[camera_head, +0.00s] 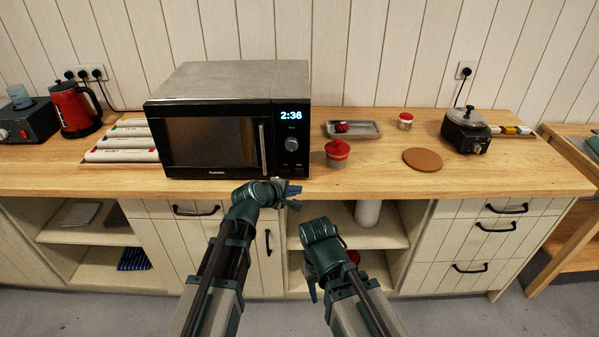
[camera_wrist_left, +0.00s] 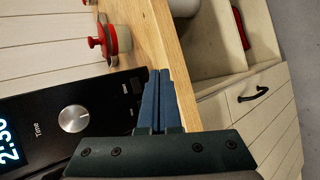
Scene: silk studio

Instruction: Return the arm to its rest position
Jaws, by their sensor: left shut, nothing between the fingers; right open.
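My left gripper (camera_head: 292,191) is just in front of the microwave's lower right corner, near the front edge of the counter. In the left wrist view its two blue fingers (camera_wrist_left: 158,100) lie together, shut with nothing between them. My right gripper (camera_head: 312,291) hangs lower, in front of the open shelf of the cabinet, pointing down. It is open and empty, mostly hidden behind its own wrist. Both arms reach up from the bottom of the head view.
The closed microwave (camera_head: 215,140) stands on the wooden counter (camera_head: 460,180). A red-and-white lidded jar (camera_head: 337,153) stands right of it; it also shows in the left wrist view (camera_wrist_left: 112,42). A tray (camera_head: 366,130), cork mat (camera_head: 422,159) and cooker (camera_head: 466,130) are further right.

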